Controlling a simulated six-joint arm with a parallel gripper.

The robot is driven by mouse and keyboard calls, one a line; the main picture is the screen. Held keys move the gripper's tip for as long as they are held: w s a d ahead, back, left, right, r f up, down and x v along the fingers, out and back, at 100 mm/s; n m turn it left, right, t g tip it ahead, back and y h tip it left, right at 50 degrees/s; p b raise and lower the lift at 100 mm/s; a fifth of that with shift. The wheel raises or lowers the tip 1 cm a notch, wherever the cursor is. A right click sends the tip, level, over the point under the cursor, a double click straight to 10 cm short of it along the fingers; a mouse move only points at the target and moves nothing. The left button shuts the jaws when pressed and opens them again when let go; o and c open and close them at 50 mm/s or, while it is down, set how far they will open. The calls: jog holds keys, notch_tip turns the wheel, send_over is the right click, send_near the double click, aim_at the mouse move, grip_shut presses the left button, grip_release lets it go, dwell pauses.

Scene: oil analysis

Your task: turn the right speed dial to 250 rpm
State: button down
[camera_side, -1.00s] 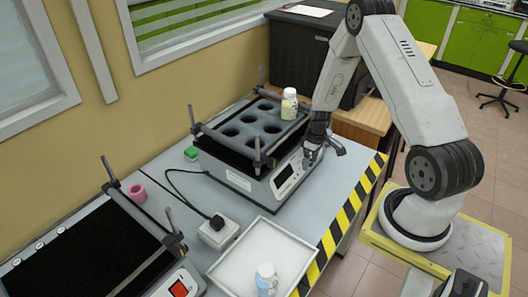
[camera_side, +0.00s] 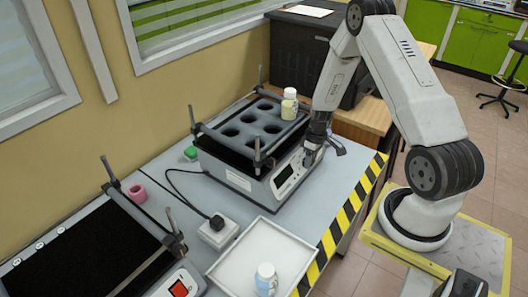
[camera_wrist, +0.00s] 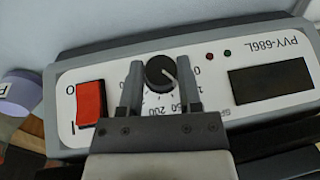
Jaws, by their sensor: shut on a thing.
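The right shaker (camera_side: 240,165) stands at the back of the bench, with its dark top tray carrying a white bottle (camera_side: 289,105). Its front panel fills the wrist view. The black speed dial (camera_wrist: 160,70) sits mid-panel between a red switch (camera_wrist: 91,103) and a dark display (camera_wrist: 270,80). My gripper (camera_wrist: 159,78) is shut on the dial, one finger on each side. It also shows at the shaker's front in the side view (camera_side: 311,150). The dial's white pointer points right and slightly down in the wrist view, away from the 200 and 150 marks below. The fingers hide part of the scale.
A second shaker (camera_side: 90,255) with a red lit part is at the front left. A white tray (camera_side: 232,268) holds a bottle (camera_side: 266,278). A power plug block (camera_side: 216,233), pink ring (camera_side: 138,193) and green item (camera_side: 191,153) lie on the bench.

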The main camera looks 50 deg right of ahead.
jog(key=shift+y, duration=0.3)
jog(key=m+y, duration=0.1)
jog(key=y, duration=0.1)
jog(key=shift+d+m+t+y, duration=0.25)
jog(key=shift+m+t+y, duration=0.05)
jog(key=shift+m, duration=0.1)
jog(key=shift+f+m+t+y, duration=0.1)
jog(key=shift+m+t+y, duration=0.4)
jog(key=shift+m+y, duration=0.75)
jog(key=shift+n+y, duration=0.35)
jog(key=shift+y, duration=0.1)
jog(key=shift+c, duration=1.4)
grip_release()
jog(key=shift+d, duration=0.1)
jog(key=v, duration=0.7)
jog(key=shift+d+r, duration=0.2)
jog(key=shift+r, duration=0.15)
jog(key=shift+s, duration=0.1)
